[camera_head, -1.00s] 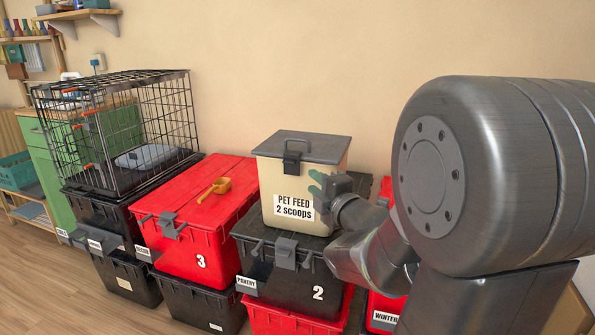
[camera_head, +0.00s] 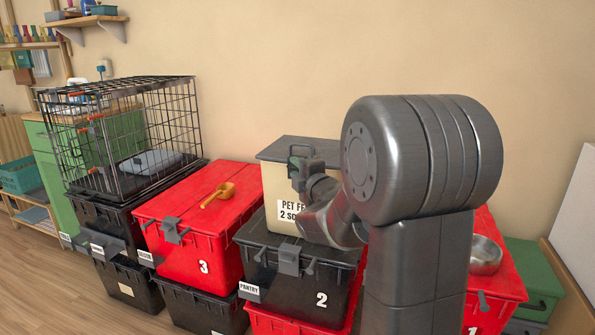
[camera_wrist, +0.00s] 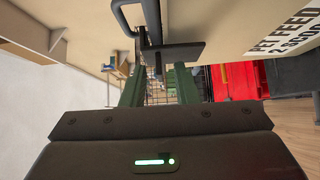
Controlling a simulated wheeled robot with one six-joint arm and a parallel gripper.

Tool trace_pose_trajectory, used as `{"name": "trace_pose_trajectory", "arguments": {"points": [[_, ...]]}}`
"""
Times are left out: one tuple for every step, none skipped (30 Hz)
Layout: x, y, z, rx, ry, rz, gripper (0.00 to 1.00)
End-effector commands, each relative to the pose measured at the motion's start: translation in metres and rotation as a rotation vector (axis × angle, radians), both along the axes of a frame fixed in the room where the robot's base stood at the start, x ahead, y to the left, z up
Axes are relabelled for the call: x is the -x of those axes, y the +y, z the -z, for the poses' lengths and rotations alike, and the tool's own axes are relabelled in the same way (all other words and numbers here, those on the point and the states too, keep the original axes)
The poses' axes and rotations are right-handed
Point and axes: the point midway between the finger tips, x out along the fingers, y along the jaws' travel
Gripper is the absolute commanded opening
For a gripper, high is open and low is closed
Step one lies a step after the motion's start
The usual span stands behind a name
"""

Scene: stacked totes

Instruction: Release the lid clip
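The cream pet feed bin (camera_head: 272,182) stands on the black tote marked 2, with its grey lid (camera_head: 275,150) down. In the wrist view its lettered side (camera_wrist: 275,42) is at upper right. A dark clip plate (camera_wrist: 178,52) juts out just beyond my fingertips, near the lid handle (camera_wrist: 122,18). My gripper (camera_wrist: 158,78) has two green fingers spread apart, with no object clearly held between them. In the head view my gripper (camera_head: 294,172) is at the bin's front near the lid edge, and it and my wrist hide most of the clip and part of the label.
The black tote (camera_head: 262,270) has its own front latch. Left of it is a red tote (camera_head: 220,172) with an orange scoop (camera_head: 219,194) on top, then a wire crate (camera_head: 150,130). A metal bowl (camera_head: 485,255) sits on a red tote at right.

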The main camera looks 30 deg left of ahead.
Motion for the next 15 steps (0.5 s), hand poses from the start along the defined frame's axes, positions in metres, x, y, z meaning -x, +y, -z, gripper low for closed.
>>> {"name": "trace_pose_trajectory", "arguments": {"points": [[0.0,-0.0001,0.0,0.0,0.0,0.0,0.27],[0.0,-0.0002,0.0,0.0,0.0,0.0,0.23],[0.0,-0.0002,0.0,0.0,0.0,0.0,0.15],[0.0,-0.0002,0.0,0.0,0.0,0.0,0.1],[0.0001,-0.0003,0.0,0.0,0.0,0.0,0.04],[0.0,-0.0004,0.0,0.0,0.0,0.0,0.0],[0.0001,-0.0003,0.0,0.0,0.0,0.0,0.0],[0.0,-0.0004,0.0,0.0,0.0,0.0,0.0],[0.0,-0.0004,0.0001,0.0,0.0,0.0,0.0],[0.0,-0.0004,0.0001,0.0,0.0,0.0,0.0],[0.0,-0.0004,0.0003,0.0,0.0,0.0,0.0],[0.0001,-0.0005,0.0006,0.0,-0.001,0.0,0.0],[0.0002,-0.0005,0.0009,-0.001,-0.003,0.0,0.0],[0.0003,-0.0005,0.0013,-0.001,-0.004,0.0,0.0],[0.0005,-0.0005,0.0021,-0.002,-0.008,0.0,0.0]]}}
